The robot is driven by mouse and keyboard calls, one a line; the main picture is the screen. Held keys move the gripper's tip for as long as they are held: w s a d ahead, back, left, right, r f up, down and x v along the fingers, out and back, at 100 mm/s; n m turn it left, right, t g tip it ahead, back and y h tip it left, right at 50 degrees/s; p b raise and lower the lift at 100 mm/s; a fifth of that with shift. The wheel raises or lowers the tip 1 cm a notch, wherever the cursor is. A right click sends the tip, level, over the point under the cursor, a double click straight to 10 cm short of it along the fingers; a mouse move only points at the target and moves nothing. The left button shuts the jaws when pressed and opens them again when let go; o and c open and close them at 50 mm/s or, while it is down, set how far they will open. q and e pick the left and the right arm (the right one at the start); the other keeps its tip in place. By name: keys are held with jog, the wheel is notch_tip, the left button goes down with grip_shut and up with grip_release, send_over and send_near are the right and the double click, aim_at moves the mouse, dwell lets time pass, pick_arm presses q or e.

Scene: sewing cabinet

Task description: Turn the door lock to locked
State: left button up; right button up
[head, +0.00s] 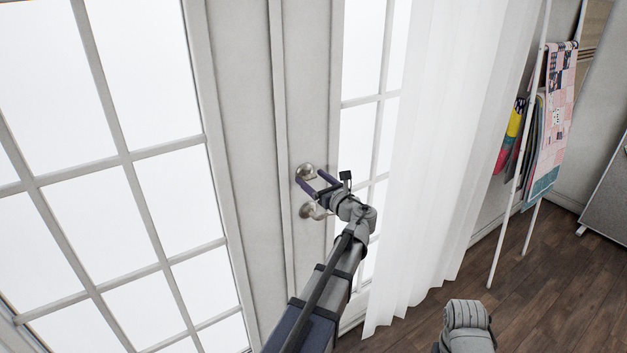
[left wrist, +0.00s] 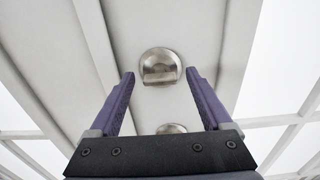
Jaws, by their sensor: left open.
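The door lock (head: 306,171) is a round silver metal fitting on the pale door (head: 304,90). In the left wrist view the lock (left wrist: 160,64) shows as a rounded metal piece with a flattened lower face. The silver door handle (head: 308,211) is just below it; only its top edge (left wrist: 171,128) shows in the left wrist view. My left gripper (head: 314,180) is open at the lock, its purple fingers apart. In the left wrist view the lock appears between and just beyond the fingertips (left wrist: 159,74). I cannot tell whether they touch it. My right gripper is not in view.
A white curtain (head: 438,160) hangs just right of the door. A white rack (head: 519,150) with a patchwork quilt (head: 556,120) stands farther right. The wooden floor (head: 535,275) there is clear. Part of my right arm shows at the bottom.

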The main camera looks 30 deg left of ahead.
pick_arm(q)
jog(key=shift+c, duration=0.3)
grip_shut()
jog(key=shift+n, duration=0.4)
jog(key=n, duration=0.8)
jog(key=shift+s+n, duration=0.1)
jog(key=shift+n, duration=0.2)
jog(key=shift+f+n, duration=0.15)
jog(key=shift+n, duration=3.95)
